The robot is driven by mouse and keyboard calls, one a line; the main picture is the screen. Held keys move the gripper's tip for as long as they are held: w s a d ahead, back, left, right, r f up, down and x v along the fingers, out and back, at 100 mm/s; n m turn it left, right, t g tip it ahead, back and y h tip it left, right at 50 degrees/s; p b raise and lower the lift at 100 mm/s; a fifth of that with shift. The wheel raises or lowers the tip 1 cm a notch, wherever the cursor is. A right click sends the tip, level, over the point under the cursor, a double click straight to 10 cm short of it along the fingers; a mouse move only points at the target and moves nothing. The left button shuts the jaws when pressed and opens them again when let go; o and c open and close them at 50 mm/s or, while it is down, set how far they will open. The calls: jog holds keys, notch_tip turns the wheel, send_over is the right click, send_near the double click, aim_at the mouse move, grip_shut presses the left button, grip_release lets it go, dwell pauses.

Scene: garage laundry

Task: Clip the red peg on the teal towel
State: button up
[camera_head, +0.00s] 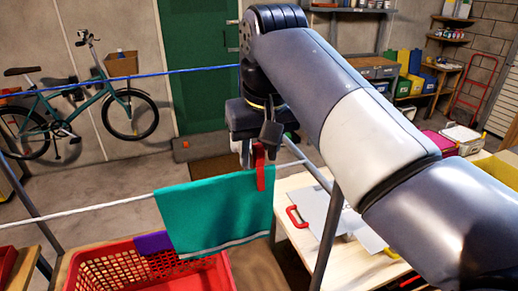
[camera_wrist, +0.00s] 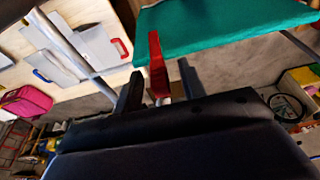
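The teal towel (camera_head: 215,210) hangs over the white line in the head view; it also fills the top of the wrist view (camera_wrist: 220,25). The red peg (camera_head: 260,172) stands upright at the towel's top right corner, its lower part overlapping the cloth. In the wrist view the peg (camera_wrist: 157,66) lies between my fingers, with a visible gap on each side. My gripper (camera_head: 252,152) is just above the towel corner, around the peg, and looks open (camera_wrist: 160,88). The peg's jaws and their contact with the line are partly hidden.
A red basket (camera_head: 110,272) with a purple cloth (camera_head: 152,243) sits below the towel. A blue line (camera_head: 160,74) runs behind. A wooden table (camera_head: 300,240) with a red-handled grey board (camera_head: 322,212) stands to the right, beside a rack post (camera_head: 328,235).

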jog(key=p+v, duration=0.1)
jog(key=v, duration=0.9)
jog(key=shift+s+r, duration=0.2)
jog(key=shift+r, duration=0.2)
jog(key=shift+f, duration=0.1)
jog(key=b+x, duration=0.1)
jog(key=x, duration=0.9)
jog(key=shift+w+f, duration=0.2)
jog(key=shift+f, duration=0.15)
jog(key=shift+r+p, duration=0.35)
jog(key=shift+r, duration=0.55)
